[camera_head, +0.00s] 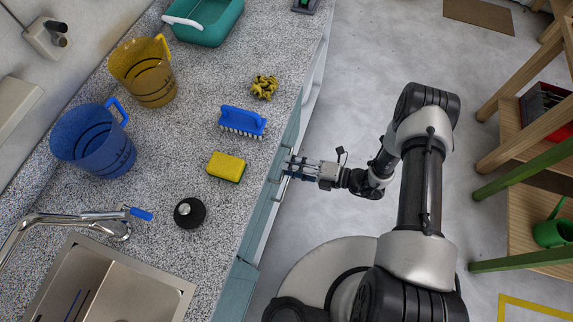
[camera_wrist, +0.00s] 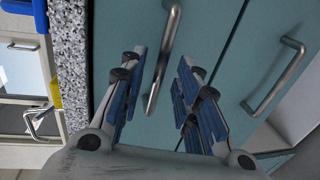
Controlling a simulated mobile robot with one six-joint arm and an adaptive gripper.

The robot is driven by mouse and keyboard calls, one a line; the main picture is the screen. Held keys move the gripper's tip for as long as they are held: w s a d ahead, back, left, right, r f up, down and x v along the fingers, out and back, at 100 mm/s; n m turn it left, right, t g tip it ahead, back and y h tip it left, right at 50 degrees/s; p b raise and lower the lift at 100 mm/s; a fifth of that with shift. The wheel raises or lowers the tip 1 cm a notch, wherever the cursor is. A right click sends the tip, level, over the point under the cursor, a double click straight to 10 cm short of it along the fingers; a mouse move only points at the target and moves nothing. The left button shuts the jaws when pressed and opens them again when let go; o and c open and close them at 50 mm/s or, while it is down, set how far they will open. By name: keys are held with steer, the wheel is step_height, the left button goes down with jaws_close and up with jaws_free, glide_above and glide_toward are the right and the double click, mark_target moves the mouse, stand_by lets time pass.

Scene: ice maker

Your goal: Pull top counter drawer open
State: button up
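The teal counter front (camera_head: 262,213) runs below the speckled countertop. In the wrist view, a teal front panel (camera_wrist: 218,20) carries a metal bar handle (camera_wrist: 168,40). The fingers of my gripper (camera_wrist: 162,62) stand apart on either side of this handle, with visible gaps, and do not clamp it. In the head view, my gripper (camera_head: 290,168) is at the counter front, just below the countertop edge. The panel looks closed. A second bar handle (camera_wrist: 279,76) is on the panel to the right. Which panel is the top drawer cannot be told for certain.
On the countertop (camera_head: 185,135) are a yellow sponge (camera_head: 226,166), a blue brush (camera_head: 242,121), a black round object (camera_head: 189,212), a blue jug (camera_head: 93,140) and a yellow jug (camera_head: 143,71). Wooden shelving (camera_head: 530,120) stands right. Floor (camera_head: 340,110) near the counter is clear.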

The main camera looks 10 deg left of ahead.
steer(key=shift+x, duration=1.2)
steer(key=shift+d, duration=0.1)
steer(key=shift+c, duration=0.5)
jaws_close()
